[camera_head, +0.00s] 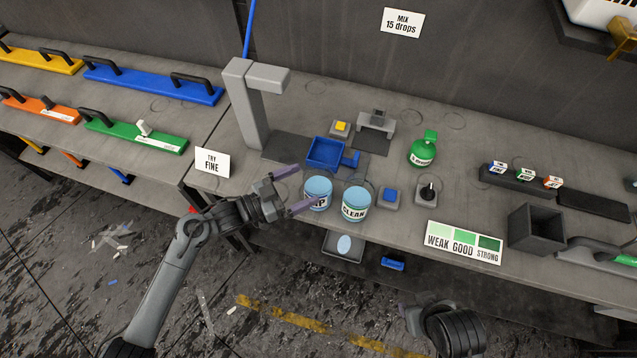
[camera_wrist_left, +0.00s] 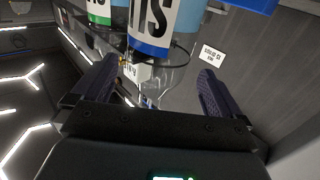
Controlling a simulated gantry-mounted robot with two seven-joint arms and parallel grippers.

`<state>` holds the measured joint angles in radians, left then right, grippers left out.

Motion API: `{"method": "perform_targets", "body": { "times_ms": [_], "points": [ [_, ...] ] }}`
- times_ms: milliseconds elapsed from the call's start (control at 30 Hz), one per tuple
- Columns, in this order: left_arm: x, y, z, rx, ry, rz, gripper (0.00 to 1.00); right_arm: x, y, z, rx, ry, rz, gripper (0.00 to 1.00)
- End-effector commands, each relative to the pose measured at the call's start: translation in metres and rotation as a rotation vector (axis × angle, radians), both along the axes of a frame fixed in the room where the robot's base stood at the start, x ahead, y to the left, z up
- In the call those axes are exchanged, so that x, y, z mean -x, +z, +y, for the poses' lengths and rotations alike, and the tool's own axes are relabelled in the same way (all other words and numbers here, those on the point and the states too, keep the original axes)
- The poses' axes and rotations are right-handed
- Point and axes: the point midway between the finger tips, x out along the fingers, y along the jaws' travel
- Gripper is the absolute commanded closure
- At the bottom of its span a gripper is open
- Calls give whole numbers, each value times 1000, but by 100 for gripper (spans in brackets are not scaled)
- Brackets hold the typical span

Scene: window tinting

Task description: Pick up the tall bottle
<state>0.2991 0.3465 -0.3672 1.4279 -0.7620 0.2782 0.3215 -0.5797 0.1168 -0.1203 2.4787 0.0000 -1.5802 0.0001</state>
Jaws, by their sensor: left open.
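A squat green bottle (camera_head: 422,150) with a white label stands upright toward the back of the bench. It is the only clearly bottle-shaped thing; I cannot tell whether it is the tall one. Two light-blue cylinders with labels stand at the bench's front, the left one (camera_head: 318,187) and one marked CLEAN (camera_head: 355,200). My left gripper (camera_head: 307,184) is open at the left cylinder, one finger overlapping it in the picture. In the left wrist view a blue-banded cylinder (camera_wrist_left: 152,30) is ahead of the open, empty jaws. My right arm's end shows at the bottom, its fingers unclear.
A blue tray (camera_head: 325,154) and a grey stand (camera_head: 245,105) are behind the left gripper. A blue button (camera_head: 389,197) and a black knob (camera_head: 427,191) are right of the cylinders. A WEAK GOOD STRONG card (camera_head: 464,243) stands at the front edge, beside an open grey box (camera_head: 535,232).

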Motion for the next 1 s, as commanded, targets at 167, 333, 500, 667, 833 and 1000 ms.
{"method": "perform_targets", "body": {
  "times_ms": [167,333,500,667,833,1000],
  "points": [
    [-7,4,-18,3,-1,-3,0,0,3,-1,5,4,0,57],
    [-17,4,-37,2,-1,-1,0,1,3,-2,8,5,0,57],
    [-21,3,-45,0,1,-1,0,0,3,-2,8,5,0,57],
    [-21,3,-46,0,0,-1,0,0,3,-2,7,4,0,57],
    [-21,3,-46,0,0,-1,17,0,4,-1,4,2,-1,57],
    [-21,3,-46,0,0,-1,43,0,4,0,0,0,0,57]
  ]
}}
